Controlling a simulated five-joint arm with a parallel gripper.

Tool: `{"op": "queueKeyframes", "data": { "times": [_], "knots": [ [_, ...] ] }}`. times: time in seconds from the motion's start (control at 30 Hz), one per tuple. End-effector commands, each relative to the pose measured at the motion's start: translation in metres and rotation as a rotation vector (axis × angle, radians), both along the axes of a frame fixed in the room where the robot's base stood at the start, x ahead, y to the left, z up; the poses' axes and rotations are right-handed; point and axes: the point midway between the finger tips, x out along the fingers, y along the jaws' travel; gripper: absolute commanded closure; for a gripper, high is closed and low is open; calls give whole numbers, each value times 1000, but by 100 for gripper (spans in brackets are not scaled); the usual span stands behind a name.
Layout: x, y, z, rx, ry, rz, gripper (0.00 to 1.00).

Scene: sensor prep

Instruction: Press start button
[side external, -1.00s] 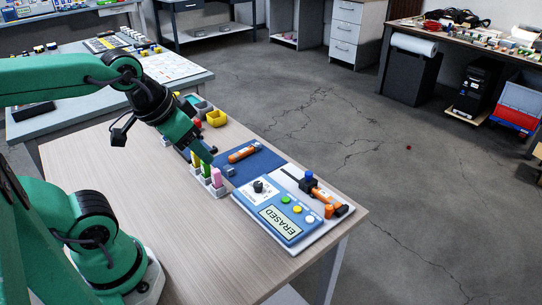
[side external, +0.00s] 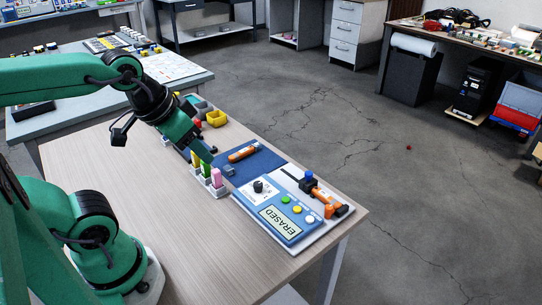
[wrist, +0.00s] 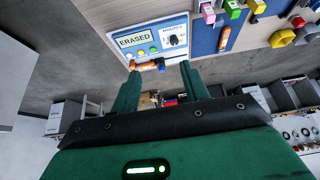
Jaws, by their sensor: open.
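A blue-and-white control panel (side external: 258,213) lies near the table's right corner, with a dark knob (side external: 259,186) and a screen reading ERASED (side external: 280,221). Its buttons are green (side external: 285,199), yellow (side external: 297,209) and white (side external: 309,219); their labels are too small to read. In the wrist view the panel (wrist: 118,31) sits above the fingertips, with the green button (wrist: 153,50) nearest the knob. My gripper (side external: 207,158) is open and empty. In the side view it hangs left of the panel, by the colored pegs. Its two fingers also show in the wrist view (wrist: 160,70).
A blue mat (side external: 262,163) with an orange tool (side external: 243,153) lies behind the panel. Colored pegs, including a pink one (side external: 216,178), stand in grey holders near my gripper. An orange-and-black device (side external: 325,197) sits along the panel's far side. The table front (side external: 185,240) is bare.

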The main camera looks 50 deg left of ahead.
Motion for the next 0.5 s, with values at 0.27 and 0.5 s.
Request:
{"op": "queueKeyframes", "data": {
  "times": [0.27, 0.5],
  "knots": [
    [0, 0, 0, 0, 0, 0, 100],
    [0, 0, 0, 0, 0, 0, 100]
  ]
}}
